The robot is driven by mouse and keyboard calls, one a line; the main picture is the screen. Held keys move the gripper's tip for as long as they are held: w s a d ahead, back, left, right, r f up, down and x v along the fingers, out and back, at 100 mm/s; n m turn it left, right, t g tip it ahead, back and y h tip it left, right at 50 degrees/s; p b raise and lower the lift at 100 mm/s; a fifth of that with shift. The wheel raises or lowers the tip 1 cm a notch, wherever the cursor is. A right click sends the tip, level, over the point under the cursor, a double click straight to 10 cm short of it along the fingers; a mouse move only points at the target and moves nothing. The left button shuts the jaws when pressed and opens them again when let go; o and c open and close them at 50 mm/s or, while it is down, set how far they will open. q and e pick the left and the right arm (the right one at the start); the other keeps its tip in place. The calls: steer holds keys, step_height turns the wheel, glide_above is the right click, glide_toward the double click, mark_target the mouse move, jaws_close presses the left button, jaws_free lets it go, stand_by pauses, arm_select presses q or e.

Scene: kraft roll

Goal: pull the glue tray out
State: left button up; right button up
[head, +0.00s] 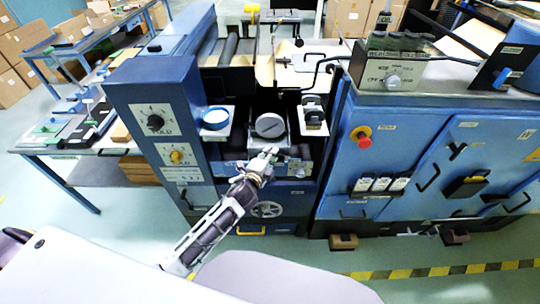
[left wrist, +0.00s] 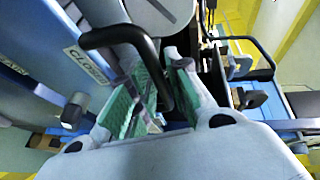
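The glue tray (head: 281,138) appears to be the grey unit with a round lid (head: 270,125) in the middle bay of the blue machine; I cannot make out its full outline. In the left wrist view, a black bar handle (left wrist: 112,36) bends down between the green-padded fingers of my left gripper (left wrist: 160,98). The fingers stand apart, with a gap around the handle; firm contact cannot be made out. In the head view my left gripper (head: 270,152) is at the front of the bay, just below the round lid. My right gripper is not in view.
Below is a handwheel (head: 267,209). A blue cabinet (head: 400,150) with a red button stands right. The floor in front is partly clear.

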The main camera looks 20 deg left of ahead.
arm_select(q)
steer(key=shift+s, duration=0.15)
steer(key=v, duration=1.1)
steer(key=shift+s, duration=0.35)
stand_by(0.4)
steer(key=shift+n, duration=0.4)
stand_by(0.4)
